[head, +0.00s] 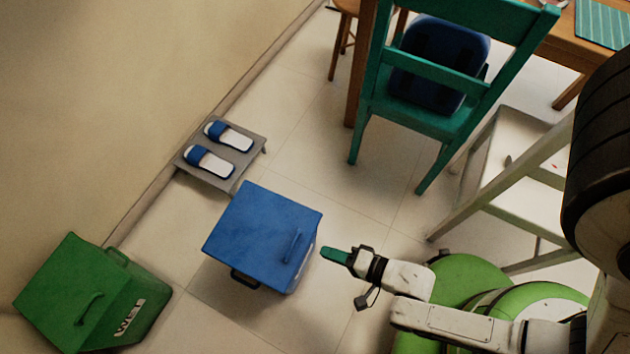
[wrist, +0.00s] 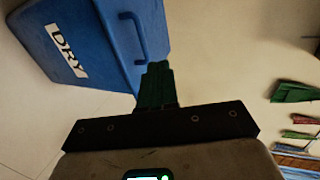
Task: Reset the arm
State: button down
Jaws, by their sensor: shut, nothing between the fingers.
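My gripper (head: 335,255) is at the end of my arm, with its green fingers pointing left in the head view. In the wrist view the green fingers (wrist: 155,85) are together and hold nothing. A blue bin (head: 262,235) with a lid and a handle stands just left of the gripper in the head view. It also shows in the wrist view (wrist: 95,35), with a white "DRY" label. A visible gap lies between fingertips and bin in the head view.
A green bin (head: 95,300) stands at lower left. Blue slippers lie on a low grey stand (head: 222,182) by the wall. A teal chair (head: 425,118) with a blue bag and a pale stepladder (head: 515,185) stand at right. Tiled floor is free between bins and chair.

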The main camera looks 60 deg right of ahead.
jog(key=shift+v, duration=1.15)
jog(key=w+d+r+n+g, duration=0.4)
jog(key=w+n+g, duration=0.45)
jog(key=n, duration=0.25)
jog(key=s+d+r+n+g+p, duration=0.1)
jog(key=s+r+n+g+p, duration=0.1)
jog(key=r+p, duration=0.6)
jog(key=s+d+r+n+g+h+p, duration=0.1)
jog(key=r+n+p, duration=0.3)
jog(key=r+p, duration=0.5)
notch_tip(320, 180, up, 9)
jog(key=shift+s+f+g, duration=0.15)
jog(key=shift+s+g, duration=0.25)
jog(key=shift+g, duration=0.45)
jog(key=shift+d, duration=0.15)
